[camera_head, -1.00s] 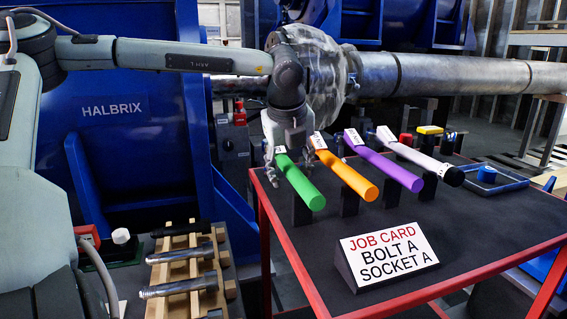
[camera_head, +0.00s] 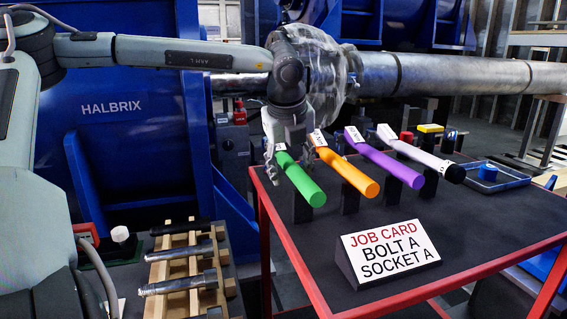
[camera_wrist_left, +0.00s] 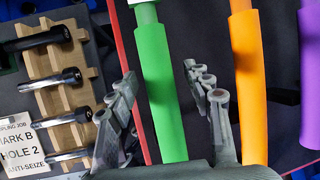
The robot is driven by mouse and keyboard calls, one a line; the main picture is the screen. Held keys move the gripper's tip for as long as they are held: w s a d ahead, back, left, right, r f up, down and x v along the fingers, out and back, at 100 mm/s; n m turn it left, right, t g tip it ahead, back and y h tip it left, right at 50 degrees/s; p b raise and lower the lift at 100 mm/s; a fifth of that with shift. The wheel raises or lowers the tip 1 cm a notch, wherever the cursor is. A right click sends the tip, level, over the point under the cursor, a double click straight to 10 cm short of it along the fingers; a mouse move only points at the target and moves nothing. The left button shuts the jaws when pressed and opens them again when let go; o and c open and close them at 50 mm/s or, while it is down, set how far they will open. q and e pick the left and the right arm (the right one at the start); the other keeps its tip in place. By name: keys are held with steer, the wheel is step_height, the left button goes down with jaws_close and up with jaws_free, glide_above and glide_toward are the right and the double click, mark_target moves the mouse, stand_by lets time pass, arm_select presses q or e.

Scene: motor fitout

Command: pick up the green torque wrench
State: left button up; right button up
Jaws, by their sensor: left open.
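The green torque wrench (camera_head: 301,180) lies at the left end of a row of wrenches on the dark table, raised on a black stand, its handle pointing toward me. My left gripper (camera_head: 290,165) is over its far part, pointing down. In the left wrist view the green handle (camera_wrist_left: 164,105) runs between the two spread fingers of the left gripper (camera_wrist_left: 160,80), with visible gaps on both sides. The gripper is open and holds nothing. The wrench's far end is partly hidden by the gripper in the head view. My right gripper is not in view.
An orange wrench (camera_head: 347,175) lies close to the right of the green one, then a purple (camera_head: 384,160) and a white one (camera_head: 421,154). A job card (camera_head: 390,253) stands in front. A wooden rack (camera_head: 183,268) with bolts is at lower left. The table's front right is clear.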

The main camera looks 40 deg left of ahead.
arm_select(q)
steer(key=shift+f, duration=0.1)
stand_by(0.3)
jaws_close()
stand_by(0.4)
